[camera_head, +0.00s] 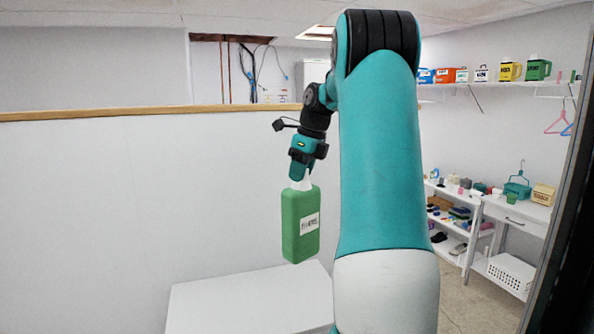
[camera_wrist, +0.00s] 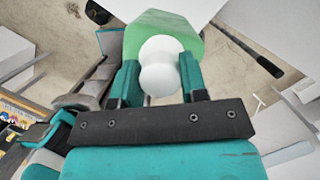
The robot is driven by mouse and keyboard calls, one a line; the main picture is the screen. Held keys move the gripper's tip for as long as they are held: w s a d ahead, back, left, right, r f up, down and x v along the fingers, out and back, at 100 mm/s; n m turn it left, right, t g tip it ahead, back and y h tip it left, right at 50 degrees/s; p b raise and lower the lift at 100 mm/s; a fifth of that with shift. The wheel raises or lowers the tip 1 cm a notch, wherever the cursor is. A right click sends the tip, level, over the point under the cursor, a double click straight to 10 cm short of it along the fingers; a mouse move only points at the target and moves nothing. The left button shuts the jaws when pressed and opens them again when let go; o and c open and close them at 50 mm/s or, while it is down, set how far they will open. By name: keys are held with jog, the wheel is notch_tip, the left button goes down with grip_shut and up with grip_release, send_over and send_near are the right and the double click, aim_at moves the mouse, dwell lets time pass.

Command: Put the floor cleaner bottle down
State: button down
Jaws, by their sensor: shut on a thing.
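The floor cleaner bottle (camera_head: 300,226) is a green block-shaped bottle with a white top and a white label. It hangs nearly upright, slightly tilted, over the white table (camera_head: 250,300) in the head view. My gripper (camera_head: 301,172) is shut on the bottle's white top. In the wrist view my gripper (camera_wrist: 159,85) has its two teal fingers on either side of the round white cap, with the green bottle (camera_wrist: 150,24) beyond. The bottle's base appears to be above the table's back edge; the exact gap is hard to tell.
The visible white tabletop is bare. A pale wall (camera_head: 120,210) with a wooden top edge stands behind it. At right are a wall shelf (camera_head: 470,84) with several containers, a low shoe rack (camera_head: 455,258), a white side table (camera_head: 520,214) and a white basket (camera_head: 510,276).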

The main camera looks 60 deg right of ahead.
aim_at(301, 226)
notch_tip(301, 226, down, 15)
jog(key=shift+f+p, duration=0.1)
jog(key=shift+p, duration=0.45)
jog(key=c, duration=0.6)
grip_release()
jog(key=shift+f, duration=0.1)
